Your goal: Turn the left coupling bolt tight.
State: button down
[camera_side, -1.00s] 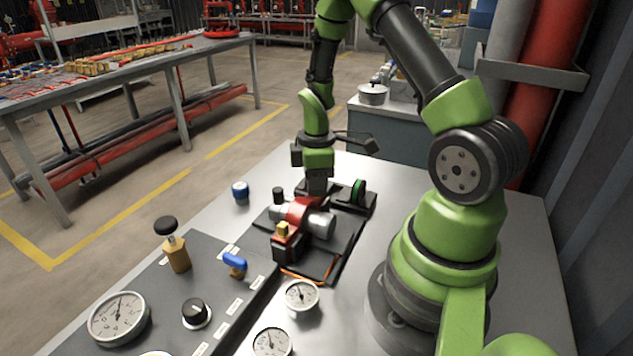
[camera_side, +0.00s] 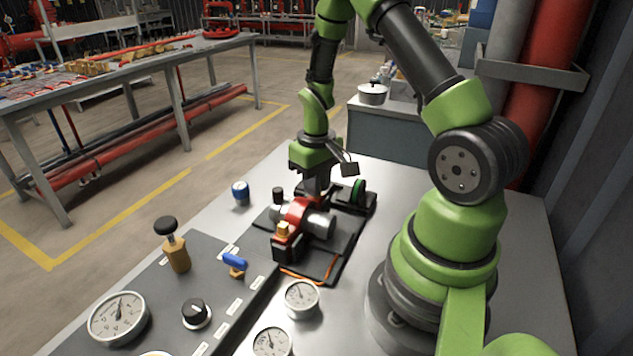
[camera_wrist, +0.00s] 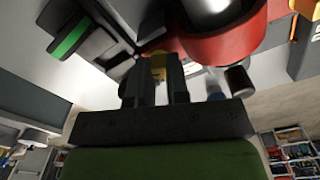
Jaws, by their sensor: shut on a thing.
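The red pump (camera_side: 297,219) sits on a dark base plate on the grey bench in the side view. Its red body also shows at the top of the wrist view (camera_wrist: 225,42). My gripper (camera_side: 314,194) points down at the pump's far side, by the coupling between the pump and the green-ringed part (camera_side: 357,190). In the wrist view my gripper's two fingers (camera_wrist: 158,70) are closed around a small brass-coloured bolt (camera_wrist: 158,64). The fingers hide most of the bolt, and its seating cannot be seen. In the side view the bolt is hidden.
A blue-capped part (camera_side: 240,191) stands left of the pump.

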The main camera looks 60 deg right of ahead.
jog(key=m, duration=0.7)
dwell(0.5)
jog(key=c, duration=1.1)
grip_release()
jog(key=shift+r, duration=4)
jog(key=shift+r, duration=0.1)
